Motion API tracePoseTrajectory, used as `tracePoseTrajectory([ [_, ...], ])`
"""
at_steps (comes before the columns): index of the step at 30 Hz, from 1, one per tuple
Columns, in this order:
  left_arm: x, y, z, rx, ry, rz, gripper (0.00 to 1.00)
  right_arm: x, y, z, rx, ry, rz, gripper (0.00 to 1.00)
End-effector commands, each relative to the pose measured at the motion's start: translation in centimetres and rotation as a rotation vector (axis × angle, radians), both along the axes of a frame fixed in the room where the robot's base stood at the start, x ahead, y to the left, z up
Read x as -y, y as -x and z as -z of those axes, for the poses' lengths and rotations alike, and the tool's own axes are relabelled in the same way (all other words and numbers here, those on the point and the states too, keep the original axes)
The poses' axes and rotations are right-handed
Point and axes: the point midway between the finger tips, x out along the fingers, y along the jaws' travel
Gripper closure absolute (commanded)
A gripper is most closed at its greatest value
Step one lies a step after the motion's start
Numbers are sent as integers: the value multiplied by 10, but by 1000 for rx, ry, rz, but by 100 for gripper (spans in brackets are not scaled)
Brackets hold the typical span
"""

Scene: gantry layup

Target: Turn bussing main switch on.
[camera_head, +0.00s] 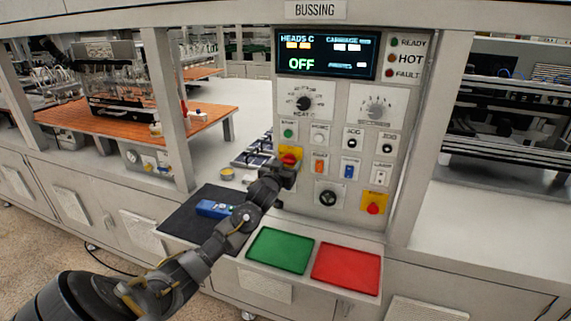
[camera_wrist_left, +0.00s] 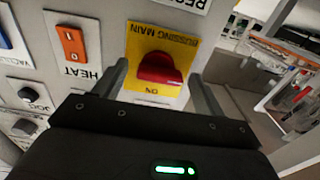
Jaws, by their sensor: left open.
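The bussing main switch (camera_head: 289,157) is a red rotary knob on a yellow plate on the panel. In the left wrist view its red knob (camera_wrist_left: 160,69) shows close up, with the upside-down words BUSSING MAIN and ON on the plate. My left gripper (camera_head: 287,171) is open in front of it. In the wrist view one finger stands on each side of the knob, with gaps showing. Whether the fingertips reach past the knob's face is hard to tell. The panel display (camera_head: 326,54) reads OFF. My right gripper is not in view.
Close by are an orange HEAT rocker (camera_head: 320,163), a blue rocker (camera_head: 350,168), a black knob (camera_head: 327,198) and a red emergency button (camera_head: 373,208). Green (camera_head: 280,250) and red (camera_head: 345,268) trays lie below. A blue device (camera_head: 214,209) lies on a dark mat.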

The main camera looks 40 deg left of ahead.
Motion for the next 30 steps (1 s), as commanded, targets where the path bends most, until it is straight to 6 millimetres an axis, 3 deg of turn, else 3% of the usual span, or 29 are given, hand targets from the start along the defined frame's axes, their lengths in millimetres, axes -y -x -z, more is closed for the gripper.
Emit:
tracePoseTrajectory([
  [3, 0, 0, 0, 0, 0, 0, 30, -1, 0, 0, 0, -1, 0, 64],
  [13, 0, 0, 0, 0, 0, 0, 74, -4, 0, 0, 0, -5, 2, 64],
  [23, 0, 0, 0, -16, -46, 0, 74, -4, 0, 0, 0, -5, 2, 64],
  [30, 0, 0, -1, -67, -192, 0, 74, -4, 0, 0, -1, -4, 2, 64],
])
